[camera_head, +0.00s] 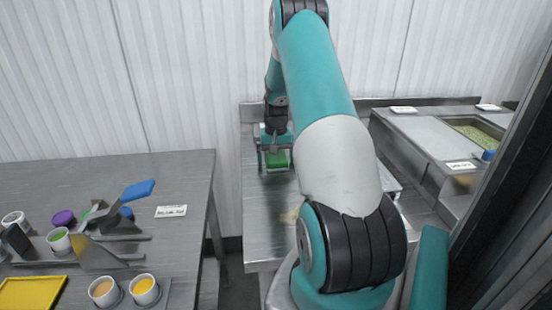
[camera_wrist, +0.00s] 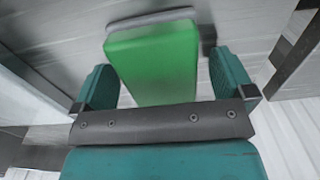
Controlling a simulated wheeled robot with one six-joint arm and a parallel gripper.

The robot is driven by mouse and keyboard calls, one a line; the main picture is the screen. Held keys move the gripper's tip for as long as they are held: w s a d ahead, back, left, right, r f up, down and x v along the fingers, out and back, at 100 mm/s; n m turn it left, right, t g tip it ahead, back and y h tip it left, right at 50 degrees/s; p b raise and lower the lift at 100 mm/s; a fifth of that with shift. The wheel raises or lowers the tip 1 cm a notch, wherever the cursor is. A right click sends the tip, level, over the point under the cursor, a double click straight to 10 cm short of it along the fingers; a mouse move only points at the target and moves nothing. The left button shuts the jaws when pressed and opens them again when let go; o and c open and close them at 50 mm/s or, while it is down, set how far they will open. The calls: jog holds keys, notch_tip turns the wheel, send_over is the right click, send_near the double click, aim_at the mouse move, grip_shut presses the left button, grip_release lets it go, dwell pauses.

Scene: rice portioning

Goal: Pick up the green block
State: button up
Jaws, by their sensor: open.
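The green block (camera_wrist: 153,62) lies between the two fingers of my gripper (camera_wrist: 162,82) in the wrist view. The teal fingers are open, with a narrow gap showing on each side of the block. In the head view the green block (camera_head: 277,159) is near the far end of the middle metal table, and my gripper (camera_head: 277,152) is right over it. A grey edge shows along the block's far end in the wrist view. My arm hides part of the table in the head view.
The middle metal table (camera_head: 262,225) is mostly bare left of my arm. The left table (camera_head: 185,168) holds cups, a yellow tray (camera_head: 32,293), a blue item (camera_head: 138,190) and a label card. A counter with a sunken bin (camera_head: 482,135) stands at right. A wall is behind.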

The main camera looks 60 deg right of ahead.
jog(key=c, duration=1.1)
jog(key=shift+o, duration=0.2)
notch_tip(320, 180, up, 20)
jog(key=b, duration=0.1)
jog(key=shift+b, duration=0.4)
